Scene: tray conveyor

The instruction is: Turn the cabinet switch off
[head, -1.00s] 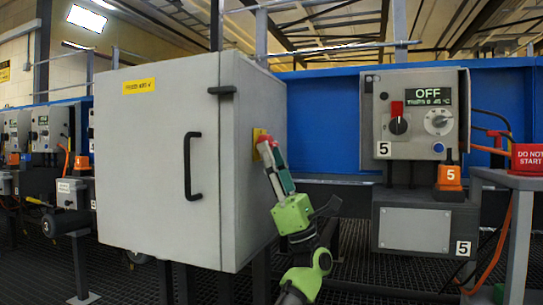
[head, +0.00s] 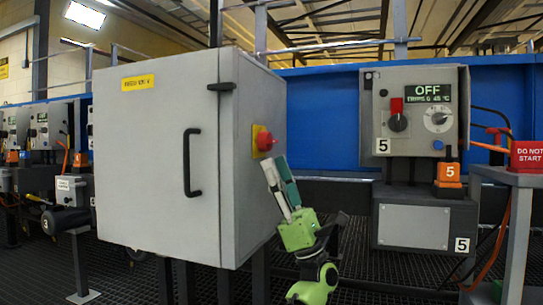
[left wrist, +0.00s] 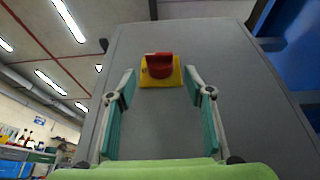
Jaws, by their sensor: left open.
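The cabinet (head: 155,165) is a large grey box with a black door handle. On its right side is the switch, a red knob (head: 264,140) on a yellow plate (head: 255,148). My left gripper (head: 274,162) is open and empty, just below and to the right of the knob, apart from it. In the left wrist view, the red knob (left wrist: 159,66) and yellow plate (left wrist: 160,82) lie ahead between the two spread fingers (left wrist: 160,92). The knob's exact turn position is hard to read. My right gripper is not in view.
A grey control box (head: 415,112) with an "OFF" display stands to the right. Below it is a grey lower box (head: 414,226) and an orange device (head: 449,174) marked 5. A red "DO NOT START" sign (head: 526,155) sits on a stand at far right. Grated floor lies between.

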